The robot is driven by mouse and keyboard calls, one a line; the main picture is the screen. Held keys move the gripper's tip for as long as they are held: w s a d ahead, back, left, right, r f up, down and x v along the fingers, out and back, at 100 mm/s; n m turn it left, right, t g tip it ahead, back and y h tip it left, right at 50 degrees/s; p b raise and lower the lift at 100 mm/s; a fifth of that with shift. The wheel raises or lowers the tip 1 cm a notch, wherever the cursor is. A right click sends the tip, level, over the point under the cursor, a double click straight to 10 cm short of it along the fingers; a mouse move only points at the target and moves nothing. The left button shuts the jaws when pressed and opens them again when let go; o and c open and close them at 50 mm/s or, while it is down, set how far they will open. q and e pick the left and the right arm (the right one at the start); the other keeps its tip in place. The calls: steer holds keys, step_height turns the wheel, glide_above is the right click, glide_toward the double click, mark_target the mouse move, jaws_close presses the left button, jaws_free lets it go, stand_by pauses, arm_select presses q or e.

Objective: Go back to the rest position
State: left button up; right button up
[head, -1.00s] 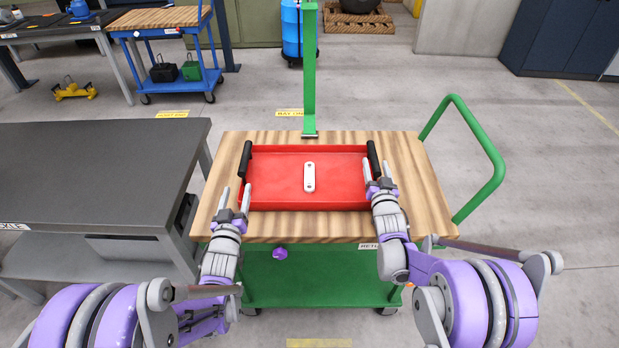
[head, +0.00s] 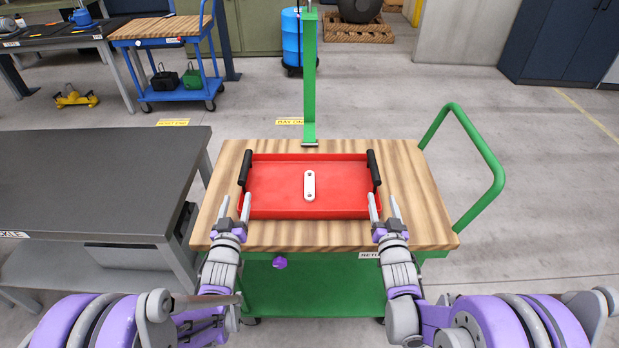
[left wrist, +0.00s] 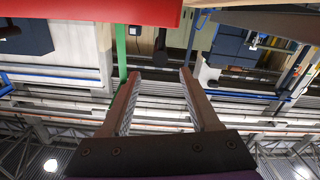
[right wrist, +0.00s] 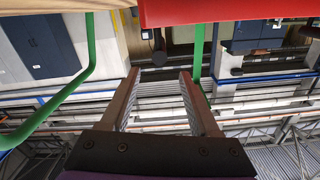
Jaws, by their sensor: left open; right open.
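My left gripper (head: 235,207) is open and empty at the front left corner of a red tray (head: 270,190). My right gripper (head: 384,208) is open and empty at the tray's front right corner. The tray rests on the wooden top of a green cart, with black handles on its left and right sides. A white bar-shaped piece (head: 309,186) lies in the tray's middle. In the left wrist view the gripper fingers (left wrist: 160,72) are apart, with the tray's red edge (left wrist: 90,15) beyond. The right wrist view likewise shows spread fingers (right wrist: 160,72) with nothing between them.
The green cart's wooden top (head: 425,215) has a green post (head: 310,90) at its back and a green push handle (head: 490,160) at right. A dark grey table (head: 90,185) stands close on the left. Open floor (head: 560,200) lies to the right.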

arm_select(q)
steer(key=s+r+g+p, duration=0.2)
steer(key=s+g+p, duration=0.1)
steer(key=s, duration=0.7)
steer(key=s+d+r+m+g+p, duration=0.1)
steer(key=s+g, duration=0.4)
steer(key=s, duration=0.6)
steer(key=s+d+r+m+g+p, duration=0.1)
steer(key=s+r+g+p, duration=0.2)
steer(key=s+p, duration=0.3)
steer(key=s+g, duration=0.1)
steer(key=s, duration=0.4)
steer(key=shift+r, duration=0.3)
arm_select(e)
steer(key=s+r+g, duration=0.2)
steer(key=s+g, duration=0.2)
steer(key=s, duration=0.6)
steer(key=s+a+r+n+g, duration=0.1)
steer(key=s+g, duration=0.3)
steer(key=s, duration=0.7)
steer(key=s+a+r+n+g, duration=0.1)
steer(key=s+r+g, duration=0.2)
steer(key=s, duration=0.8)
steer(key=shift+r+g, duration=0.35)
steer(key=shift+g, duration=0.35)
